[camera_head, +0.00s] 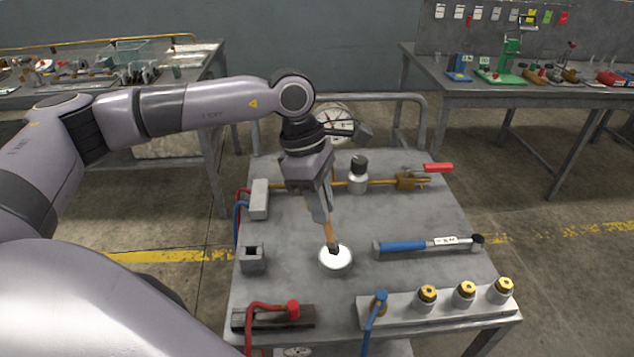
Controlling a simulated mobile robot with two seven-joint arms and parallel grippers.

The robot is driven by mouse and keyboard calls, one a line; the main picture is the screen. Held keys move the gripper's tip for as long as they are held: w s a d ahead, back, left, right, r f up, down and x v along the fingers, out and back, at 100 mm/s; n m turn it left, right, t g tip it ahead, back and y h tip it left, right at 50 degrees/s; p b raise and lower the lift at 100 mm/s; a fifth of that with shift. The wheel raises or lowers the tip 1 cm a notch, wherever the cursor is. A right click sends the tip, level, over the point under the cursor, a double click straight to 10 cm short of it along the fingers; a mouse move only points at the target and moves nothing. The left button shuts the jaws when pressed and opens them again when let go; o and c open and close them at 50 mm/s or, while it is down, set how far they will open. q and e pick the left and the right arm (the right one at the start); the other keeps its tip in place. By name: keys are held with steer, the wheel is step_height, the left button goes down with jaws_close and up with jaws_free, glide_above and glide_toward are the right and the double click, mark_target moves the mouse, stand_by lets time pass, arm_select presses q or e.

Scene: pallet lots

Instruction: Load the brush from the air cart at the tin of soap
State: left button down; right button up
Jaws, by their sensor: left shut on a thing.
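The air cart (300,222) stands in front of me with a grey metal top. The tin of soap (337,263) is a small round tin with white contents, near the middle of the cart top. My left gripper (325,216) is above the tin, pointing down, shut on the brush. The brush (329,233) has a wooden handle and a dark head. It is held nearly upright, and its head is at the white soap. I cannot tell how deep the head sits. My right gripper is not in view.
A blue-handled torque wrench (405,246) lies right of the tin. A rail with several brass-topped fittings (427,294) lies at the front right. A brass pipe with a red-handled valve (437,168), a gauge (336,124) and a small bottle (357,178) are at the back. Red and blue hoses are on the left.

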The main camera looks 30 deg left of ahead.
arm_select(q)
steer(key=n, duration=0.1)
steer(key=r+n+t, duration=0.1)
steer(key=n, duration=0.1)
steer(key=a+n, duration=0.1)
steer(key=shift+w+r+n+t, duration=0.3)
steer(key=shift+n, duration=0.1)
steer(key=shift+w+a+f+n+t+b, duration=0.15)
steer(key=shift+f+n+b, duration=0.5)
steer(key=shift+f, duration=0.75)
steer(key=shift+w+a+f+n+t+b, duration=0.15)
steer(key=shift+f+n+b, duration=0.2)
steer(key=shift+f+b, duration=0.8)
steer(key=shift+s+d+f+b, duration=0.1)
steer(key=shift+s+f+b, duration=0.15)
steer(key=shift+f+b, duration=0.55)
stand_by(0.4)
steer(key=shift+f+p, duration=0.15)
steer(key=shift+p, duration=0.15)
step_height(320, 180, up, 7)
steer(key=p, duration=0.4)
steer(key=shift+w, duration=0.1)
stand_by(0.8)
